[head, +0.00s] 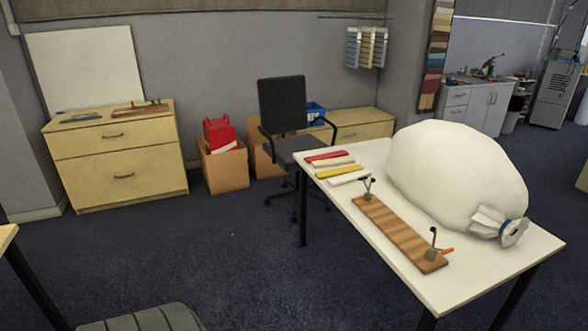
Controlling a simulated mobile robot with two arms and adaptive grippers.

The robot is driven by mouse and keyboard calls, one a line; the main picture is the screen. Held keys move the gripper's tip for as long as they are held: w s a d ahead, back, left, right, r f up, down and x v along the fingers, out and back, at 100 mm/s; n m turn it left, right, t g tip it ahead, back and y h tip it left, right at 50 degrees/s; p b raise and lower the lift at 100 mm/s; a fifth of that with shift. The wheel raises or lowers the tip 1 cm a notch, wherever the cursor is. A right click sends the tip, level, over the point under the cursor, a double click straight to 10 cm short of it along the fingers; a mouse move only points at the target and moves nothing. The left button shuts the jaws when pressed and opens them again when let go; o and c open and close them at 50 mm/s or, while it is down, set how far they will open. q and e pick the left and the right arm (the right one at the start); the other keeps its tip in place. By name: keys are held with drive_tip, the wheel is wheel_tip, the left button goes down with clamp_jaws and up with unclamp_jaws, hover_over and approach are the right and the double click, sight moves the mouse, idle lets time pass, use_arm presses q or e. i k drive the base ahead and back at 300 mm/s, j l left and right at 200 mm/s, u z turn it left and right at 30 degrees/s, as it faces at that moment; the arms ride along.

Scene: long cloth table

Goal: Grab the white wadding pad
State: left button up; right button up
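On the white table (450,285) at the right lies a short row of flat, narrow pieces near its far left corner. They are a red one (325,156), a white or cream one (334,163), a yellow one (340,171) and another white one (350,178). A very large, rounded white bag (455,170), tied at its lower right end, rests on the same table to their right. I cannot tell from this view which white item is the wadding pad. Neither of my grippers is in view.
A wooden board (400,232) with upright clamps lies along the table's near left edge. A black office chair (283,110) stands at the table's far left corner. Cardboard boxes (222,165) and a drawer cabinet (115,160) line the wall. The carpet left of the table is open.

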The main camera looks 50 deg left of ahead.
sight(347, 178)
drive_tip(key=u, duration=1.4)
